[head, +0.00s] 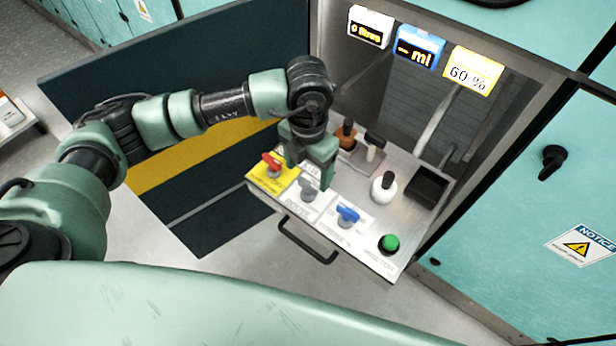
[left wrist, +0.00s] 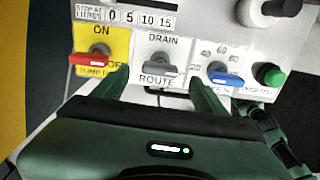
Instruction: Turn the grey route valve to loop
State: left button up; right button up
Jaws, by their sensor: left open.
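The grey route valve (head: 308,190) sits on the drawer's top panel between a red valve (head: 271,161) and a blue valve (head: 347,213). In the left wrist view the grey valve (left wrist: 158,66) lies under the word DRAIN and above the word ROUTE; its handle looks roughly sideways. Any loop marking cannot be read. My left gripper (head: 311,172) is over the panel, pointing down by the grey valve. In the left wrist view its open fingers (left wrist: 162,86) stand either side of the valve, apart from it. My right gripper is not seen.
The pulled-out panel (head: 405,246) also carries a green button (head: 389,243), a white bottle (head: 383,187), brown-and-black bottles and a black bin (head: 428,185). Three displays (head: 418,47) hang behind. A black drawer handle (head: 306,247) sticks out in front. An open dark door stands left.

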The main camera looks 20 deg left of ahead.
aim_at(308, 183)
pick_arm(q)
jog(key=shift+r, duration=1.9)
